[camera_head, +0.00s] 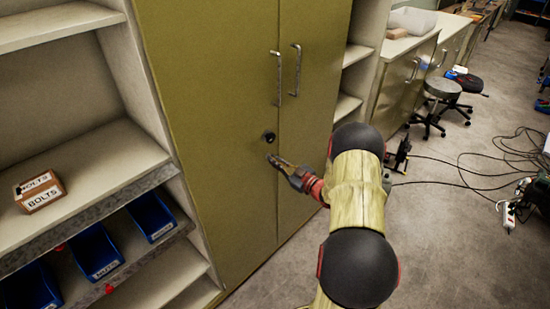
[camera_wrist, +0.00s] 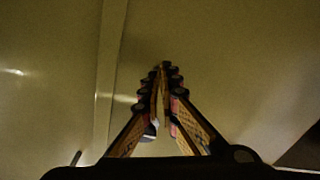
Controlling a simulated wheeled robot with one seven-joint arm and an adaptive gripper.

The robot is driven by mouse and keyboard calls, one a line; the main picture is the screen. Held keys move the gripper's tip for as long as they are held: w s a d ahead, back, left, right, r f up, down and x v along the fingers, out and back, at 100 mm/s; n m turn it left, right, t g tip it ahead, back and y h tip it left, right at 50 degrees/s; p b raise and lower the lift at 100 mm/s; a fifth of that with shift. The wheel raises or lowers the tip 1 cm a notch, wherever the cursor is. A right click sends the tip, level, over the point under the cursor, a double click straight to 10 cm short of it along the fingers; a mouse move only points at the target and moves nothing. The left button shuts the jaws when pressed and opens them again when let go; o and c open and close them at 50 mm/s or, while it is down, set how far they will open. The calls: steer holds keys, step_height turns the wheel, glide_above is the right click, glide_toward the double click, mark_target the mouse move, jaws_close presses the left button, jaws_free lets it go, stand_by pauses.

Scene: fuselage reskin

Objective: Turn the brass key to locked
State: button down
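The lock (camera_head: 268,137) is a small dark round fitting on the olive cabinet door (camera_head: 225,110), left of the seam between the doors. I cannot make out a brass key on it. My gripper (camera_head: 271,158) is just below the lock, pointing at the door. Its fingertips also show in the wrist view (camera_wrist: 164,69), where they come together at the tips. I see nothing clearly held between them. A small shiny part (camera_wrist: 151,129) shows between the fingers lower down; I cannot tell if it is the lock.
Two bar handles, left (camera_head: 278,78) and right (camera_head: 295,69), stand out from the doors above the lock. Open shelves on the left hold a box labelled bolts (camera_head: 39,191) and blue bins (camera_head: 95,251). Cables (camera_head: 470,158) and a stool (camera_head: 443,89) are on the right floor.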

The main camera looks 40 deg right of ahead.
steer(key=shift+m+p, duration=0.85)
steer(key=shift+m, duration=0.85)
steer(key=shift+f+m, duration=0.1)
steer(key=shift+m, duration=0.2)
steer(key=c, duration=2.1)
jaws_free()
steer(key=shift+c, duration=0.2)
steer(key=shift+o, duration=0.3)
steer(key=s+d, duration=0.1)
steer(key=s, duration=1.1)
